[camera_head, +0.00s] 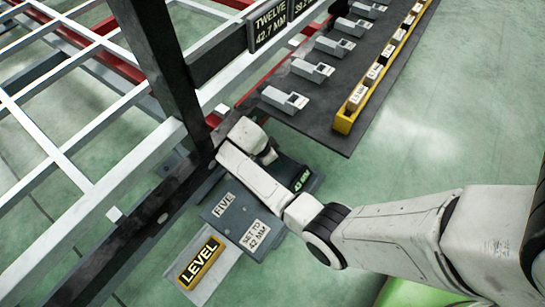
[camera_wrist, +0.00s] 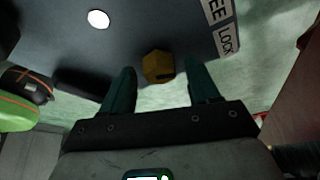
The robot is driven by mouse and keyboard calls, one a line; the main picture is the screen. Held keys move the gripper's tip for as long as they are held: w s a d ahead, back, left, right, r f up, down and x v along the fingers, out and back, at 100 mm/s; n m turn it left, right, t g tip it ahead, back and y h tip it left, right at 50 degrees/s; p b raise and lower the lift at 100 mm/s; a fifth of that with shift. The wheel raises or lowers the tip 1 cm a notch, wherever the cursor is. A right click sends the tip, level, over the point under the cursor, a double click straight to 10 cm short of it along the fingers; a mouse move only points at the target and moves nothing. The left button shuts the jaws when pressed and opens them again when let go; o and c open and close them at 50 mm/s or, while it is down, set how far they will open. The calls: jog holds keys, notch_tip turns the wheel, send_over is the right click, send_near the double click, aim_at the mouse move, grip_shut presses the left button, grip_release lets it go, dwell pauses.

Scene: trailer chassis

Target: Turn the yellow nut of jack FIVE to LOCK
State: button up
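In the wrist view the yellow nut (camera_wrist: 158,65) sits at the edge of a dark grey plate, with a dark mark on its lower right side. My gripper (camera_wrist: 161,73) is open, its two dark teal fingers on either side of the nut, with a visible gap on both sides. A label strip (camera_wrist: 224,30) at upper right reads LOCK, with "EE" above it. In the head view the jack FIVE box (camera_head: 225,212) carries a "SET TO 42 MM" note and a display (camera_head: 301,180) that seems to read 43 MM. My arm hides the nut and fingers there.
A yellow LEVEL plate (camera_head: 200,262) lies beside the jack box. The dark chassis beam and post (camera_head: 165,75) stand close left of my gripper. A dark table (camera_head: 300,112) with several grey devices and a yellow tray (camera_head: 345,118) is behind. Green floor is free at right.

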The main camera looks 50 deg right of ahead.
jog(key=shift+r, duration=0.45)
notch_tip(320, 180, up, 3)
jog(key=shift+p, duration=1.1)
jog(key=s+a+r+p, duration=0.3)
jog(key=s+r+p, duration=0.4)
jog(key=s, duration=0.6)
notch_tip(320, 180, up, 2)
jog(key=shift+s+a, duration=0.25)
jog(key=shift+a, duration=0.1)
